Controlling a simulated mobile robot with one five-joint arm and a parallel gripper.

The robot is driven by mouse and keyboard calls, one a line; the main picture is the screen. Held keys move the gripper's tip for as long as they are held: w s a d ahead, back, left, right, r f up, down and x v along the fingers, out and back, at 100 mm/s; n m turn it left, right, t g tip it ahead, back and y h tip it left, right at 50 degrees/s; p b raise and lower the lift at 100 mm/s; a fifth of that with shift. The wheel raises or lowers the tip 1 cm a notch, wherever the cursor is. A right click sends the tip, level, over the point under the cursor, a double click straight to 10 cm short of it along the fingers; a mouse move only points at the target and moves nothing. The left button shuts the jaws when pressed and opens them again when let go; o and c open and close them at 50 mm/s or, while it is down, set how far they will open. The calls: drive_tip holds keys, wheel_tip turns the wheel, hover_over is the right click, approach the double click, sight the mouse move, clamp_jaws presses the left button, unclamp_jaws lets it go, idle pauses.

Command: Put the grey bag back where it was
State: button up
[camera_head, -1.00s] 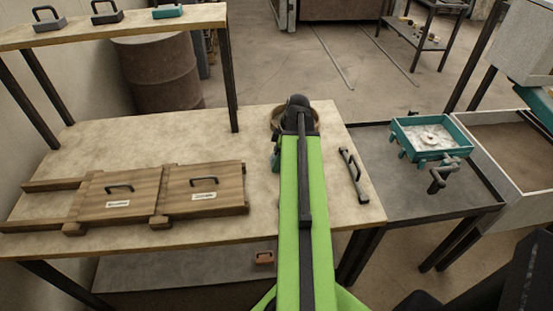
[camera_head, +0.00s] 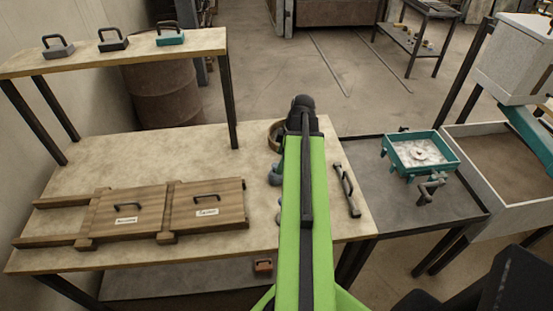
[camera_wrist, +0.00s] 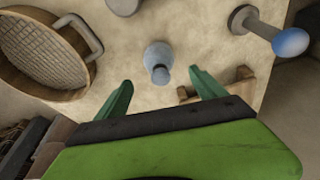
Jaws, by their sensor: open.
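A small blue-grey bag-like thing (camera_wrist: 158,57) with a narrow neck stands on the pale tabletop in the wrist view; I take it for the grey bag. My gripper (camera_wrist: 162,88) is open, with its two green fingers on either side of the space just before the bag. Nothing is between the fingers, and they look apart from the bag. In the head view my arm hides the gripper. Blue-grey shapes (camera_head: 276,175) show beside the arm there, but I cannot tell which is the bag.
A round sieve (camera_wrist: 45,55) lies left of the bag. A grey tool with a blue knob (camera_wrist: 290,42) is at right, with a small wooden piece (camera_wrist: 243,76) nearer.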

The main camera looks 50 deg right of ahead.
drive_tip(key=p+v, duration=0.1)
drive_tip(key=v, duration=0.2)
drive_tip(key=w+a+m, duration=0.1)
drive_tip(key=w+a, duration=0.3)
drive_tip(key=a, duration=0.6)
drive_tip(key=w+a+m+g, duration=0.1)
drive_tip(key=w+a, duration=0.3)
drive_tip(key=a, duration=0.6)
drive_tip(key=w+a+m+g+h, duration=0.1)
drive_tip(key=w+a+m, duration=0.2)
drive_tip(key=a, duration=0.7)
drive_tip(key=shift+w+f, duration=0.35)
drive_tip(key=shift+w, duration=0.35)
drive_tip(key=a+m, duration=0.1)
drive_tip(key=a, duration=0.5)
drive_tip(key=a+m+h, duration=0.1)
drive_tip(key=a, duration=0.4)
drive_tip(key=shift+a+m, duration=0.35)
drive_tip(key=shift+m, duration=0.05)
